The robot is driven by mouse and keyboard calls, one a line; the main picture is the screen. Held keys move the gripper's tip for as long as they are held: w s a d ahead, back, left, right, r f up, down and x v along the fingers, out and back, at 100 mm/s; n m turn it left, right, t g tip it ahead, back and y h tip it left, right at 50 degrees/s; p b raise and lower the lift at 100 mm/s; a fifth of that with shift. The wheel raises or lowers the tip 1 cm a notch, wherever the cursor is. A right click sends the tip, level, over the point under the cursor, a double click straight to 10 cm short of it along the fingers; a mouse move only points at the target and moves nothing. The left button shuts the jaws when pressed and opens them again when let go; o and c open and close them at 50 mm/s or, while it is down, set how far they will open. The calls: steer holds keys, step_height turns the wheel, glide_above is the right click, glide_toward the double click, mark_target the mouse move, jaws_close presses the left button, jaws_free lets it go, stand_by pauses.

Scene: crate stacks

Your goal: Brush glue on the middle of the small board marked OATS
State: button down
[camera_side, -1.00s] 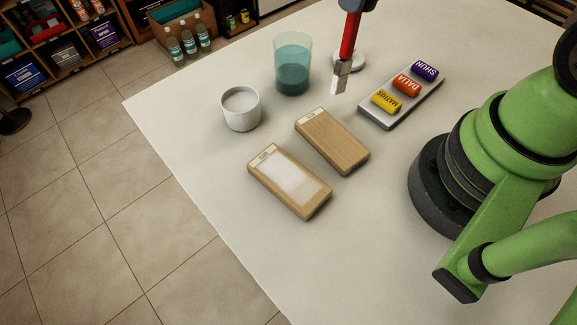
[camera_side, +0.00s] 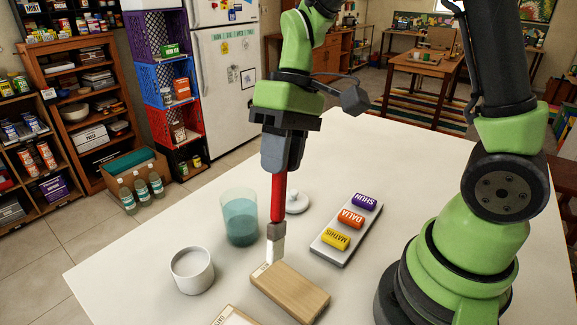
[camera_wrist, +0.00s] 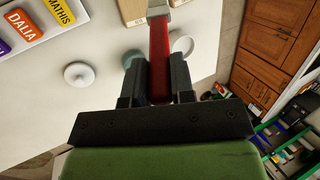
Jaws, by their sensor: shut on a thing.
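My gripper (camera_side: 280,165) is shut on the red handle of a brush (camera_side: 278,205), which hangs bristles down. The handle also shows in the wrist view (camera_wrist: 160,60). The pale bristles appear at the labelled end of a plain wooden board (camera_side: 292,293); I cannot tell whether they touch it. I cannot tell which board is marked OATS.
A white cup (camera_side: 192,272) and a teal tumbler (camera_side: 239,218) stand left of the brush. A round white lid (camera_side: 297,202) lies behind it. A tray (camera_side: 330,254) with yellow, orange and purple name blocks is to the right. The back right tabletop is clear.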

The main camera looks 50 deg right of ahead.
steer(key=s+a+r+g+y, duration=0.1)
steer(key=s+a+r, duration=0.25)
steer(key=a, duration=0.25)
steer(key=shift+s+d+f, duration=0.15)
steer(key=shift+f, duration=1.05)
steer(key=shift+s+d+f, duration=0.1)
steer(key=shift+s+f, duration=0.05)
steer(key=shift+f, duration=1.05)
